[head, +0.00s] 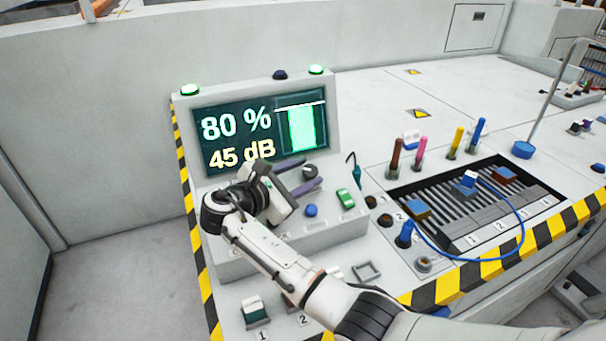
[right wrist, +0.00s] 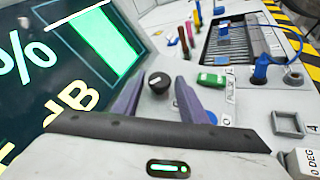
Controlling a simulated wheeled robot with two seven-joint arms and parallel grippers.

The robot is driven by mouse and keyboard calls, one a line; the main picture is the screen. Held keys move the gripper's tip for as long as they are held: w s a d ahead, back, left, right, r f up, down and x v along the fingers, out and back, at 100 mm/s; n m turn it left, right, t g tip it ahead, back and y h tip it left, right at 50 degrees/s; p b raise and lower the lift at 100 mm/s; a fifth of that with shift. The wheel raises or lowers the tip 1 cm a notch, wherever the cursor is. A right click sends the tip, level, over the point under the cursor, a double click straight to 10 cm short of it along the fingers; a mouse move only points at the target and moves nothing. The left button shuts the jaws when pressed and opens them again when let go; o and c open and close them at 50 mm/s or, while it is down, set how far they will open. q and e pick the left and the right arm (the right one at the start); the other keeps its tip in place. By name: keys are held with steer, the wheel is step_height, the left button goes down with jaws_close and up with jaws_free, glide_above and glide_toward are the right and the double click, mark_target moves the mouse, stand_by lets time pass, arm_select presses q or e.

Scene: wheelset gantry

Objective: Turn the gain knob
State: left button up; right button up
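The gain knob, small, round and dark with a light mark, shows in the head view (head: 309,172) on the console below the screen, and in the right wrist view (right wrist: 159,82). My right gripper (head: 315,172) is open, its two purple fingers pointing at the knob. In the right wrist view the knob appears between the fingertips (right wrist: 159,77), with gaps on both sides; contact is not visible. The screen (head: 262,125) reads 80 % and 45 dB, with a green bar reaching near a white line. My left gripper is out of view.
A blue button (head: 311,210) and a green switch (head: 346,199) sit close to the right gripper. Colored pens (head: 421,150) and a slotted tray (head: 470,235) with a blue cable stand to the right. Green lamps (head: 190,90) top the screen housing.

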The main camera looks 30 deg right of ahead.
steer(key=shift+o, duration=0.5)
steer(key=shift+a, duration=0.1)
steer(key=shift+s+a, duration=0.1)
steer(key=shift+a, duration=0.15)
steer(key=v, duration=0.9)
steer(key=shift+s+a+r, duration=0.1)
steer(key=shift+s+a, duration=0.05)
steer(key=shift+a, duration=0.1)
